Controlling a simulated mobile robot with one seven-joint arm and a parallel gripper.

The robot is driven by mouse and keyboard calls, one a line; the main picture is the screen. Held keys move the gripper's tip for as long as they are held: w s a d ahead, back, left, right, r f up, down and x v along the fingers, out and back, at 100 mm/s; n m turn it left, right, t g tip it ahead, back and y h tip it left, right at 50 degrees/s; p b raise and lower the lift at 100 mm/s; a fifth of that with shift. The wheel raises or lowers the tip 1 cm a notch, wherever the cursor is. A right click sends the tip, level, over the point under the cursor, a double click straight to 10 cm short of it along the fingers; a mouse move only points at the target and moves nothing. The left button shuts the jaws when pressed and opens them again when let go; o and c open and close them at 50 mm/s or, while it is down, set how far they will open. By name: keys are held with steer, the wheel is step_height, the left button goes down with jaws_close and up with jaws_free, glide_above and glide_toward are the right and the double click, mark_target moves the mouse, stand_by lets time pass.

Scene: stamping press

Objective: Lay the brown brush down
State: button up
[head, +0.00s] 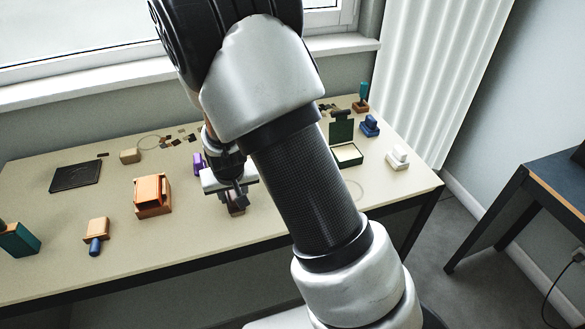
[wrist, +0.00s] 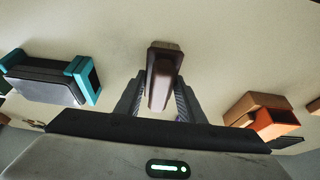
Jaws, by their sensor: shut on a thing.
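The brown brush (wrist: 163,75) is between the two fingers of my gripper (wrist: 157,100) in the wrist view, its brown body pointing away from the palm. In the head view my gripper (head: 237,194) hangs over the middle of the table near the front edge, shut on the brush. A small brown part of the brush (head: 236,210) shows under the fingers, close to the table top. I cannot tell whether it touches. My arm hides part of the table to the right.
An orange box (head: 152,196) stands left of my gripper. A purple item (head: 199,162) is behind it. A green box with raised lid (head: 346,151) and a white stamp (head: 397,159) are to the right. A blue-handled stamp (head: 96,236) lies front left. The table (head: 60,220) has bare patches between.

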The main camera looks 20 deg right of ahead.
steer(key=shift+f, duration=0.2)
steer(key=o, duration=1.1)
steer(key=shift+r, duration=0.1)
steer(key=p+v, duration=0.5)
steer(key=v, duration=1.2)
steer(key=shift+s+r, duration=0.15)
